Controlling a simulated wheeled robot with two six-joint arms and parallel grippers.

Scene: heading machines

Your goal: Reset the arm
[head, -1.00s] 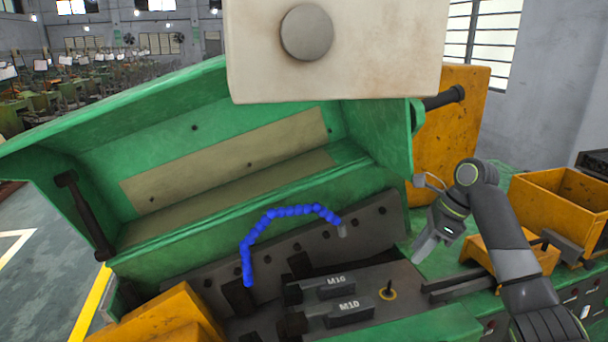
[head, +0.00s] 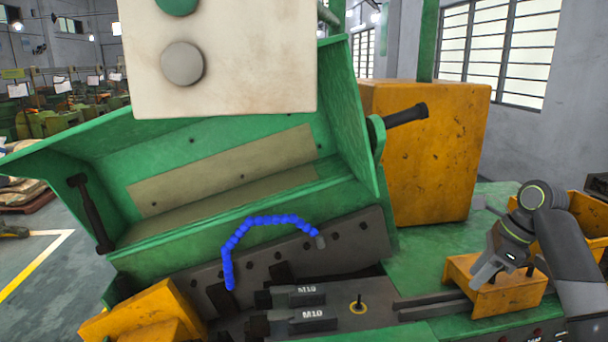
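My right arm (head: 572,245) comes in from the right edge. My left arm and gripper are not in view.
The open green machine cover (head: 225,165) stands left, with a black handle (head: 405,115). A beige button panel (head: 240,60) hangs in front. A large yellow box (head: 425,150) stands behind.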

